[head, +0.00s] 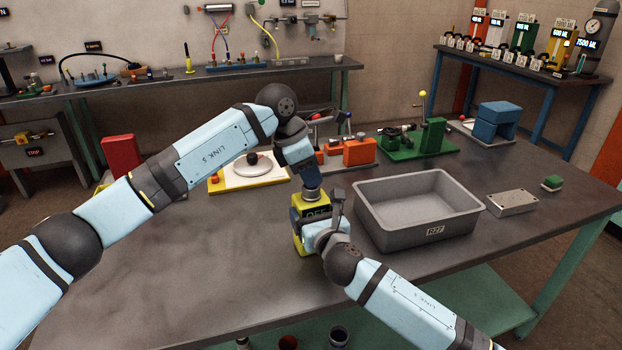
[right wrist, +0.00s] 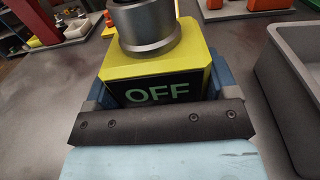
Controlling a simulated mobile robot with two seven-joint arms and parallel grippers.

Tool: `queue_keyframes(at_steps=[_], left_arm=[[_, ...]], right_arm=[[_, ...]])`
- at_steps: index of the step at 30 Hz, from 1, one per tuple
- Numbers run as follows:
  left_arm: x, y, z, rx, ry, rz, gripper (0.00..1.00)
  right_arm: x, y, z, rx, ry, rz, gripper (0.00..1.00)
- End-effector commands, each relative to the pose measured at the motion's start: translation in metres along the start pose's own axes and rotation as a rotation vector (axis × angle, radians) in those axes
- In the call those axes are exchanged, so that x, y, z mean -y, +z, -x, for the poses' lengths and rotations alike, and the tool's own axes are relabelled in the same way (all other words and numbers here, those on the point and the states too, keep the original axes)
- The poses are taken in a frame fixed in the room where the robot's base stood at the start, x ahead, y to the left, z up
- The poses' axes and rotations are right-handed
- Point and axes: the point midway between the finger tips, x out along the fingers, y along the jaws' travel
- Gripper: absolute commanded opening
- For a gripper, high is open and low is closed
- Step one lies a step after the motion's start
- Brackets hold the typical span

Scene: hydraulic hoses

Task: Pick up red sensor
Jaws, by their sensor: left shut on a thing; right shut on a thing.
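No thing that I can clearly identify as a red sensor shows. A yellow box (head: 297,236) with a dark "OFF" display stands left of the grey bin; it also shows in the right wrist view (right wrist: 165,66). My right gripper (head: 312,238) is shut on this box, with a blue finger on each side in the right wrist view (right wrist: 160,90). A grey metal cylinder (right wrist: 146,28) sits on top of the box. My left gripper (head: 312,187) is directly above, shut at the cylinder's top; its fingertips and exact grip are hidden.
The grey bin (head: 370,212) is close on the right and looks empty. Orange (head: 358,152) and green (head: 425,138) fixtures stand behind. The table's front left is clear.

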Motion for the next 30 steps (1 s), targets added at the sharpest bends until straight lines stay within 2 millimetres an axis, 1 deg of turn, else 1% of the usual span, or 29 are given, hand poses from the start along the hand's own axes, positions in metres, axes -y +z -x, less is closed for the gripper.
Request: queue_keyframes(at_steps=[2,5,12,15,18,22,29,30], left_arm=[[0.0,0.001,0.003,0.0,0.001,0.0,0.01],[0.0,0.005,0.012,0.0,0.002,-0.001,0.01],[0.0,0.024,0.057,0.0,0.004,-0.002,0.01],[0.0,0.031,0.073,0.001,0.003,-0.002,0.01],[0.0,0.035,0.084,0.0,0.002,-0.002,0.01],[0.0,0.038,0.092,0.0,0.0,-0.001,0.01],[0.0,0.039,0.093,0.0,0.0,-0.001,0.01],[0.0,0.039,0.093,0.0,0.0,-0.001,0.01]], right_arm=[[0.0,0.0,0.0,-0.001,0.0,0.0,0.46],[0.0,0.0,0.0,-0.001,0.0,0.0,0.46],[0.0,-0.001,0.0,-0.001,0.0,0.0,0.46],[0.0,-0.001,0.0,-0.001,0.0,0.0,0.46],[0.0,-0.001,0.0,-0.001,0.0,0.0,0.46],[0.0,-0.001,0.0,-0.001,0.0,0.0,0.46],[0.0,0.0,0.0,-0.001,0.0,0.0,0.46],[0.0,0.0,0.0,-0.001,0.0,0.0,0.84]])
